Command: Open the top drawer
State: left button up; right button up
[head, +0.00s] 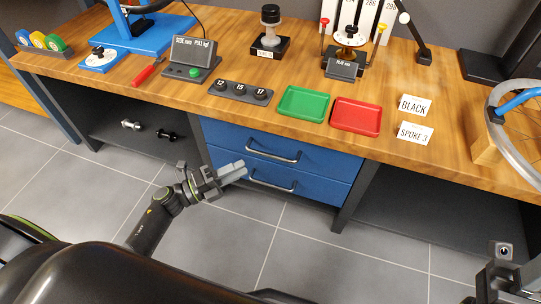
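The blue top drawer (325,160) sits under the workbench and is closed, its front flush in the cabinet. Its grey bar handle (272,153) runs across the front. My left gripper (243,170) is in front of the left part of the drawers, at about the height of the lower handle in the picture. Its grey fingers lie close together with nothing visible between them, and it appears apart from the handles. My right gripper (503,266) is only partly in view at the lower right corner, and its fingers cannot be made out.
A second blue drawer (322,189) with its own handle (272,180) is below, also closed. The wooden benchtop (225,113) overhangs above, holding a green tray (303,103) and a red tray (356,116). Dumbbells (166,134) lie on the left shelf. The tiled floor ahead is clear.

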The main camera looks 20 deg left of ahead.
aim_at(270, 155)
pick_arm(q)
jog(key=b+x, duration=0.1)
jog(key=x, duration=0.9)
jog(key=shift+f, duration=0.1)
grip_shut()
